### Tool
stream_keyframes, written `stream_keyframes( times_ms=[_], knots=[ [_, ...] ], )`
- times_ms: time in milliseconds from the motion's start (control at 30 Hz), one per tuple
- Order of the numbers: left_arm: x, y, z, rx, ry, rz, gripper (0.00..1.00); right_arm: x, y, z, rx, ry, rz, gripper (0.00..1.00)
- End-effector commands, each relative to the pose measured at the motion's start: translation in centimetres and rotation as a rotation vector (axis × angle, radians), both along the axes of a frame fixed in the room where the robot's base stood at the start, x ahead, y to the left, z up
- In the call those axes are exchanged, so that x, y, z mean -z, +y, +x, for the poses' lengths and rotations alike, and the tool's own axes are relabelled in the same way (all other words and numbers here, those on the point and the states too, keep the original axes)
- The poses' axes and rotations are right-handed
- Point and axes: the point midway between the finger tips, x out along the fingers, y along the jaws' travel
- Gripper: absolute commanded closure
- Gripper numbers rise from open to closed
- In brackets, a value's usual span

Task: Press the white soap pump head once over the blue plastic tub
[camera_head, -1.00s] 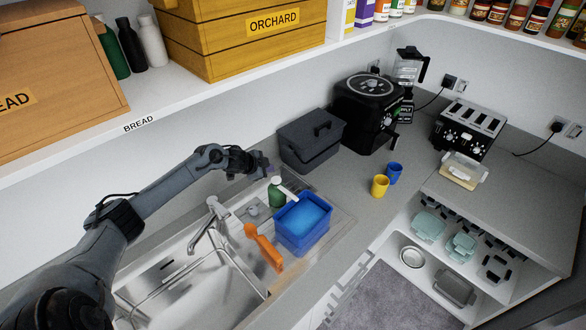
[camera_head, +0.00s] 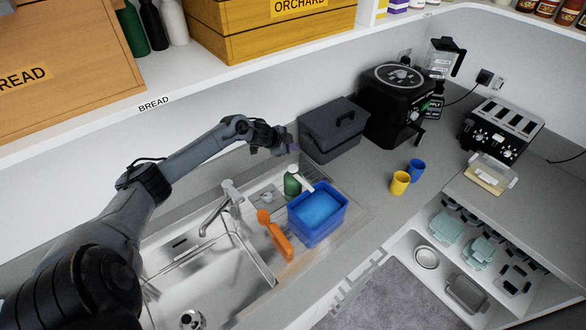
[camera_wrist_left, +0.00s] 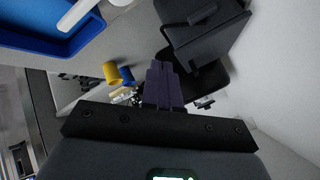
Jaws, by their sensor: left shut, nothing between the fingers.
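A green soap bottle (camera_head: 292,184) stands behind the blue plastic tub, beside the sink. Its white pump head (camera_head: 301,178) has a spout that reaches toward the tub. The blue plastic tub (camera_head: 343,209) sits on the counter at the sink's right end, with lighter blue inside. My left gripper (camera_head: 292,147) is shut and empty, just above and behind the pump head, apart from it. In the left wrist view its purple fingers (camera_wrist_left: 163,84) are together, the tub (camera_wrist_left: 60,45) is at upper left, and the white spout (camera_wrist_left: 76,14) shows over it. My right gripper is not in view.
A dark grey lidded bin (camera_head: 333,132) stands close to the right of my left gripper. An orange-handled brush (camera_head: 275,236) lies left of the tub, and a metal faucet (camera_head: 228,197) rises over the sink. Yellow (camera_head: 399,183) and blue (camera_head: 416,171) cups stand at right. The shelf (camera_head: 200,85) hangs above.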

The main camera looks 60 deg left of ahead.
Motion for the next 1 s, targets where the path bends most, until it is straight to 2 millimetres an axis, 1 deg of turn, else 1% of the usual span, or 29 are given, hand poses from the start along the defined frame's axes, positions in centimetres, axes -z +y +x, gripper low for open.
stream_keyframes(
  times_ms=[33,167,533,800,1000],
  knots=[
    [0.7,0.0,0.0,0.001,0.001,-0.001,1.00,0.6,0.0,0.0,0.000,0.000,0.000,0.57],
    [1.9,0.0,0.0,0.000,0.001,0.000,1.00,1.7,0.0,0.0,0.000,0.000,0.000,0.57],
    [6.3,0.0,0.0,0.000,0.000,0.000,1.00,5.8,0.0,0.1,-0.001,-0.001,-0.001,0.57],
    [8.1,0.0,0.0,0.000,0.000,0.000,1.00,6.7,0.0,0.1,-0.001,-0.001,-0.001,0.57],
    [8.3,0.0,0.0,0.000,0.000,0.000,1.00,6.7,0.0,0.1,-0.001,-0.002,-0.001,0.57]
  ],
)
